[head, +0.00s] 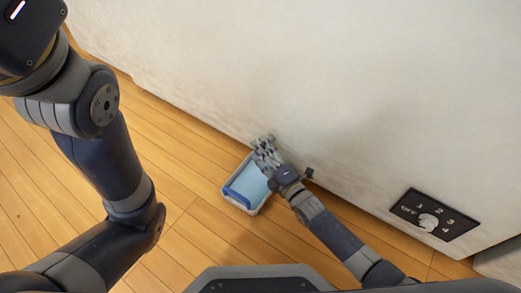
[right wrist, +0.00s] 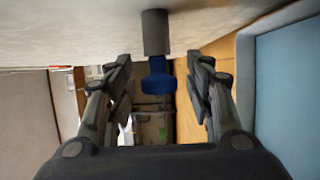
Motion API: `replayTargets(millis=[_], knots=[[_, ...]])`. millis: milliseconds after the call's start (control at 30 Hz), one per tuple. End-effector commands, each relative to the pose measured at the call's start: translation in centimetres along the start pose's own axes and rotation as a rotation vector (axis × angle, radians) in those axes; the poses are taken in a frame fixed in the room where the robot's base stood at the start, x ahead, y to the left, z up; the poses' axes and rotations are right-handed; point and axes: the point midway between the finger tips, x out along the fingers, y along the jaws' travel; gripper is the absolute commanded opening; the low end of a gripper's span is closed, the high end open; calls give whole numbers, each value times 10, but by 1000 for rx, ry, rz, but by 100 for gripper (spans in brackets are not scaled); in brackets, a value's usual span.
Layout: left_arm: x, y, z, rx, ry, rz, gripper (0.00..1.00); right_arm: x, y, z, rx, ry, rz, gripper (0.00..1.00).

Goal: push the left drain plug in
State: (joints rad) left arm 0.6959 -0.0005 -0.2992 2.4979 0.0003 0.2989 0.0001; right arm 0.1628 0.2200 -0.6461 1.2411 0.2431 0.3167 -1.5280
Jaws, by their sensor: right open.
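A blue drain plug (right wrist: 157,84) sits on the end of a dark grey pipe (right wrist: 155,32) that hangs from the pale surface in the right wrist view. I cannot tell how far it is pushed in. My right gripper (head: 264,148) is low beside the big white body (head: 280,70) in the head view. In the right wrist view its two fingers (right wrist: 160,68) are open, one on each side of the plug, with gaps. The plug is hidden by my gripper in the head view. My left arm shows, but its gripper is out of view.
A white-rimmed tray (head: 226,197) with blue inside lies on the wooden floor (head: 130,235) below my right gripper. A small dark fitting (head: 309,173) sticks out to its right. A black dial panel (head: 457,225) is farther right. Floor to the left is clear.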

Motion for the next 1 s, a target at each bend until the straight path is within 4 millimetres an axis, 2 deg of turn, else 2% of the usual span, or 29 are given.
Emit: replayTargets(millis=[400,500,700,1000], knots=[[1,0,-2,0,6,2,49,-82,-1,0,0,0,-2,48],[1,0,-2,0,7,2,49,-96,-1,0,0,0,-2,48],[1,0,-2,0,7,2,49,-112,0,0,-1,0,-1,48],[1,1,-2,0,7,2,49,-112,0,0,-1,0,0,48]])
